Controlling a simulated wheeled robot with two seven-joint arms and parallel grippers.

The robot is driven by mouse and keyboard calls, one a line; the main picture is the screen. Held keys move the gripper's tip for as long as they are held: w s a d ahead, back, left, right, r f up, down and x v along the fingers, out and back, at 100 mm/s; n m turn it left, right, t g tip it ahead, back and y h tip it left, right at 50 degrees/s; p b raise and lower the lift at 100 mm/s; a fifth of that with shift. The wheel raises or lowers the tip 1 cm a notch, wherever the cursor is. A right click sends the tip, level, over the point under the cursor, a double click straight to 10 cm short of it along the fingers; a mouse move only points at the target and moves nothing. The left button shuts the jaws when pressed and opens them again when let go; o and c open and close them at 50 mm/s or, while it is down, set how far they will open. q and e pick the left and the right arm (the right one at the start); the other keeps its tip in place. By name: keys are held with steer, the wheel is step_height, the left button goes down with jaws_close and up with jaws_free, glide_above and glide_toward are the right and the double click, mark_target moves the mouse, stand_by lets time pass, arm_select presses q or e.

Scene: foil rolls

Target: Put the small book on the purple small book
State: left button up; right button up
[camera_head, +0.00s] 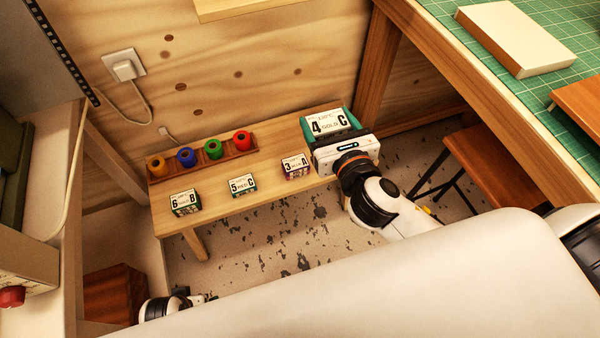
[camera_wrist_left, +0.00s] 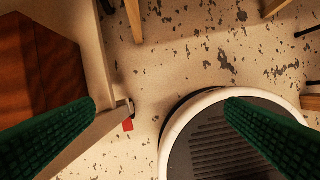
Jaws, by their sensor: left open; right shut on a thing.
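A small book with a white label reading 4 and C (camera_head: 330,121) is held between the green fingers of my right gripper (camera_head: 331,126), above the right end of the bench. The purple small book (camera_head: 295,166), labelled 3 and A, lies on the bench just left of and below my right gripper, apart from it. My left gripper (camera_wrist_left: 160,102) is open and empty over the floor. In the head view only part of it shows at the lower left.
The wooden bench (camera_head: 240,180) also carries a book labelled 5 (camera_head: 243,185), a book labelled 6 (camera_head: 185,202) and a rack of coloured spools (camera_head: 202,157). A green-topped table (camera_head: 560,25) stands at the right. Bench space is free between the books.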

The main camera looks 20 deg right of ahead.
steer(key=w+f+b, duration=0.3)
steer(key=f+b, duration=0.2)
steer(key=f, duration=0.2)
steer(key=w+f+b, duration=0.4)
steer(key=f+b, duration=0.1)
steer(key=f, duration=0.3)
steer(key=b, duration=0.4)
glide_above(295, 162)
steer(key=shift+y, duration=0.3)
step_height(295, 162, down, 11)
steer(key=shift+s+r, duration=0.1)
step_height(295, 162, down, 4)
steer(key=shift+b, duration=0.9)
steer(key=shift+f, duration=0.2)
step_height(295, 162, down, 3)
steer(key=shift+f+b, duration=0.15)
steer(key=shift+b, duration=1.1)
arm_select(q)
steer(key=w+d+r+t+h, duration=0.1)
steer(key=w+d+r+t, duration=0.1)
steer(key=w+r+t, duration=0.4)
steer(key=w+d+r+t+h, duration=0.2)
steer(key=w+d+r+t, duration=0.1)
steer(key=w+r+t, duration=0.4)
steer(key=shift+w+d+r+m+t+h, duration=0.3)
steer(key=shift+r+t, duration=0.1)
steer(key=shift+r, duration=0.2)
steer(key=shift+r, duration=0.1)
arm_select(e)
steer(key=shift+f, duration=0.1)
